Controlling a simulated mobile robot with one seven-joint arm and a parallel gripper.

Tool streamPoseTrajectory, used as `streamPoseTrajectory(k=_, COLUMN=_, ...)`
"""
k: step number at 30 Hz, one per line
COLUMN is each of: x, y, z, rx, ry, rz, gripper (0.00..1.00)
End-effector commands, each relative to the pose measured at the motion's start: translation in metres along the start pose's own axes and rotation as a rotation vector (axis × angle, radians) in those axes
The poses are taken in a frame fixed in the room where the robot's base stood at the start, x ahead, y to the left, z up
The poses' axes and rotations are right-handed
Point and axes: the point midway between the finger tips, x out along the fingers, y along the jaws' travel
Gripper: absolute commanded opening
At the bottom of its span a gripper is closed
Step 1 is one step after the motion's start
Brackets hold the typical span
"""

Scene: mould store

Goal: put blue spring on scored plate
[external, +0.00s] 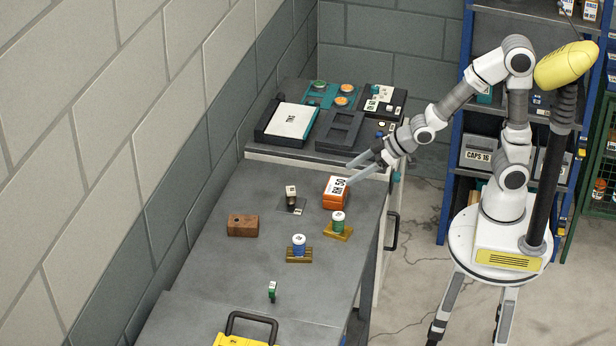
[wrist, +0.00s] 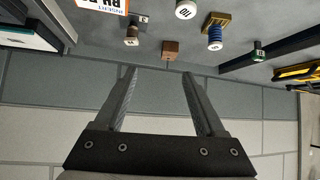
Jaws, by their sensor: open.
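The blue spring (external: 299,241) has a white cap and stands upright on a ridged brass-coloured plate (external: 299,257) on the grey bench. It also shows in the wrist view (wrist: 215,35). A green spring (external: 338,217) with a white cap stands on a similar plate (external: 346,236). A dark brown piece (external: 291,200) with a light top stands on a dark flat plate (external: 281,206). I cannot tell which plate is the scored one. My gripper (external: 350,173) is open and empty, above the bench near the orange box, apart from the blue spring.
The orange box (external: 336,192) stands beyond the springs. A brown block (external: 242,225) is at left, a small green piece (external: 272,291) and yellow toolbox (external: 238,340) nearer. The wall (external: 165,265) borders the left side.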

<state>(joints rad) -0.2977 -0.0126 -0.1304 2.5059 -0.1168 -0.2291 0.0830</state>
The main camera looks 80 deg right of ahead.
Motion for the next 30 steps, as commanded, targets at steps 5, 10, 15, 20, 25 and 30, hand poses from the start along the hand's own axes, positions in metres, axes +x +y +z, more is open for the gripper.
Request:
streamPoseTrajectory(k=5, x=-0.061, y=0.025, z=-0.001, rx=0.055, ry=-0.094, rz=0.054, gripper=0.72)
streamPoseTrajectory(k=10, x=-0.123, y=0.038, z=0.014, rx=0.102, ry=-0.199, rz=0.091, gripper=0.72)
streamPoseTrajectory(k=15, x=-0.18, y=0.041, z=0.037, rx=0.139, ry=-0.294, rz=0.116, gripper=0.72)
streamPoseTrajectory(k=20, x=-0.214, y=0.038, z=0.056, rx=0.159, ry=-0.357, rz=0.126, gripper=0.72)
streamPoseTrajectory(k=25, x=-0.225, y=0.036, z=0.063, rx=0.165, ry=-0.383, rz=0.129, gripper=0.72)
streamPoseTrajectory(k=30, x=-0.225, y=0.036, z=0.064, rx=0.165, ry=-0.385, rz=0.128, gripper=0.72)
